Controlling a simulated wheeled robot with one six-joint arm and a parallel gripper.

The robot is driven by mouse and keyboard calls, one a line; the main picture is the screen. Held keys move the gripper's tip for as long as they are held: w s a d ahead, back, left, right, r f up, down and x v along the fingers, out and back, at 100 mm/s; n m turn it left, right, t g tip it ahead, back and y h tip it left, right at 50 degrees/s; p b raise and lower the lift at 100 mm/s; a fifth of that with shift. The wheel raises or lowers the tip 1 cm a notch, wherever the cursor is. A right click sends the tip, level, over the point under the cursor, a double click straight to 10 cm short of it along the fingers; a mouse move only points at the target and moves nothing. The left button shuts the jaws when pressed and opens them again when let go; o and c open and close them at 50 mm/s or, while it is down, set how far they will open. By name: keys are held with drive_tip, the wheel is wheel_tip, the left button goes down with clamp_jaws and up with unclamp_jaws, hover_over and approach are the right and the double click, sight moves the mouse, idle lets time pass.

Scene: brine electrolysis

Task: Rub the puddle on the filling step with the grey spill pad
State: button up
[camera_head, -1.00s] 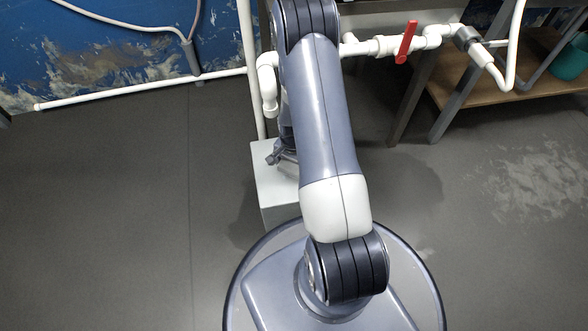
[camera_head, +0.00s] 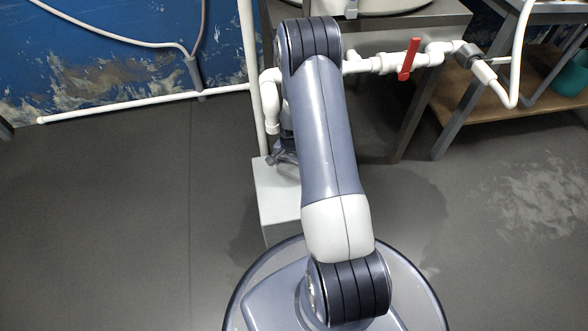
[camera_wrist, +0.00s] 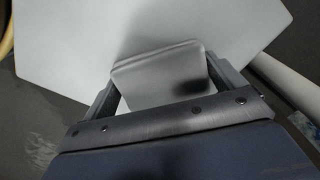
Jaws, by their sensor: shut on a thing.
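The filling step (camera_head: 277,208) is a pale grey block on the floor, left of my arm in the head view. Its flat top (camera_wrist: 60,40) fills much of the wrist view. My gripper (camera_head: 283,158) is over the step's far part, mostly hidden behind my arm. In the wrist view, my gripper (camera_wrist: 165,82) is shut on the grey spill pad (camera_wrist: 155,72), a light grey slab with a dark shadow on it. The pad lies over the step top; I cannot tell whether they touch. I cannot make out a puddle on the visible top.
White pipes with a red valve handle (camera_head: 408,60) run behind and right of the arm. A vertical white pipe (camera_head: 248,60) stands close behind the step. A bench with a wooden shelf (camera_head: 500,100) is at right. Floor at left is clear.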

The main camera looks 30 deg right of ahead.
sight(295, 196)
drive_tip(key=shift+s+a+f, duration=0.15)
drive_tip(key=shift+s+a, duration=0.2)
drive_tip(key=shift+s, duration=0.4)
drive_tip(key=shift+s+a+f, duration=0.15)
drive_tip(key=shift+s+a, duration=0.15)
drive_tip(key=shift+s, duration=0.4)
drive_tip(key=shift+s+a+f, duration=0.15)
drive_tip(key=shift+s+a, duration=0.2)
drive_tip(key=shift+s, duration=0.4)
drive_tip(key=shift+s+a+r, duration=0.1)
drive_tip(key=shift+s+a, duration=0.15)
drive_tip(key=shift+s, duration=0.35)
drive_tip(key=shift+s+a, duration=0.25)
drive_tip(key=shift+s, duration=0.35)
drive_tip(key=shift+s+a+r, duration=0.1)
drive_tip(key=shift+s+a, duration=0.15)
drive_tip(key=shift+s, duration=0.35)
drive_tip(key=shift+c, duration=0.3)
drive_tip(key=shift+w+d, duration=0.1)
drive_tip(key=shift+d, duration=0.1)
drive_tip(key=shift+d+r+p, duration=0.1)
drive_tip(key=shift+r+p, duration=0.45)
drive_tip(key=shift+r, duration=0.2)
drive_tip(key=shift+w+r+p, duration=0.15)
drive_tip(key=shift+r+p, duration=1.5)
drive_tip(key=shift+r, duration=0.7)
wheel_tip(295, 196, up, 3)
drive_tip(key=shift+p, duration=1)
